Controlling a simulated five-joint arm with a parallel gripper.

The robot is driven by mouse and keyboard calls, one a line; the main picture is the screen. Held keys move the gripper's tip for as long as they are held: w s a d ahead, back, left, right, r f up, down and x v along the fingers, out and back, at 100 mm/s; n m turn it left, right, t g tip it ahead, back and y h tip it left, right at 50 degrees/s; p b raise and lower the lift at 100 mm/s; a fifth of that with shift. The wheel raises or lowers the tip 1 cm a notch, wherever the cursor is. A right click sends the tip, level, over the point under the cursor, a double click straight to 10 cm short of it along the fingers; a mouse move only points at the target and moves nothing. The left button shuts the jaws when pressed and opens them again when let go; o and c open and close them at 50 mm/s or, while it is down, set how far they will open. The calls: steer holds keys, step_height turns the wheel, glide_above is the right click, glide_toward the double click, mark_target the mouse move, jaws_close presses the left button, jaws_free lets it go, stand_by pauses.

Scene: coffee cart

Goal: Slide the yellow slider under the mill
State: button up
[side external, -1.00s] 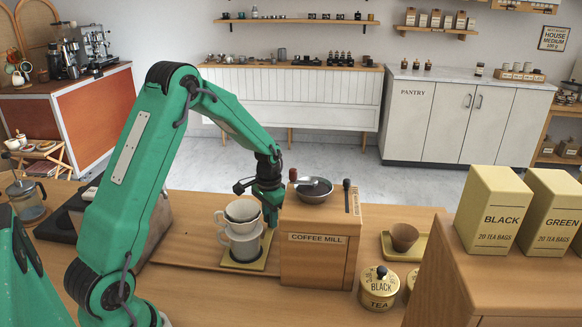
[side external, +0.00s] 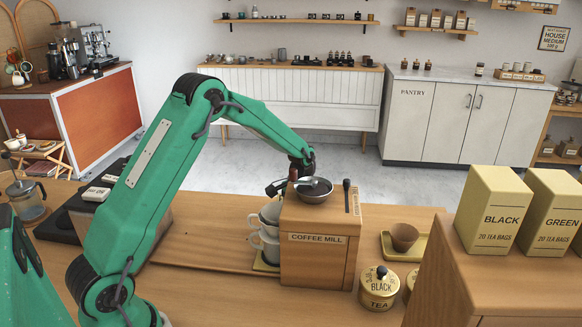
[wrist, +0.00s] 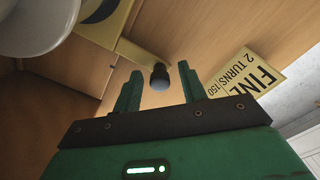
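The yellow slider (side external: 266,265) lies on the wooden rail against the left side of the coffee mill (side external: 318,262), its right part hidden by the mill. A white dripper (side external: 272,214) stacked on a white cup (side external: 266,248) stands on it. In the wrist view the slider (wrist: 112,42) shows at the top, with a thin yellow arm ending in a dark round knob (wrist: 160,77). My gripper (wrist: 158,70) is open, its two fingers on either side of the knob with gaps visible. In the side view my gripper is mostly hidden behind the mill.
A yellow card reading FINE (wrist: 245,75) is on the wood right of my fingers. A tea tin (side external: 379,288) and a yellow tray (side external: 418,246) with a brown cup stand right of the mill. The rail (side external: 205,243) left of the slider is clear.

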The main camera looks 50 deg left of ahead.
steer(key=shift+s+a, duration=0.15)
steer(key=s+a, duration=0.6)
steer(key=s+d+r, duration=0.1)
steer(key=r, duration=1.3)
steer(key=s+d+r, duration=0.1)
steer(key=d+r, duration=0.1)
steer(key=r, duration=1.2)
steer(key=shift+s+d+r+t, duration=0.2)
steer(key=shift+r+t, duration=0.1)
steer(key=shift+t, duration=0.1)
steer(key=shift+f, duration=0.15)
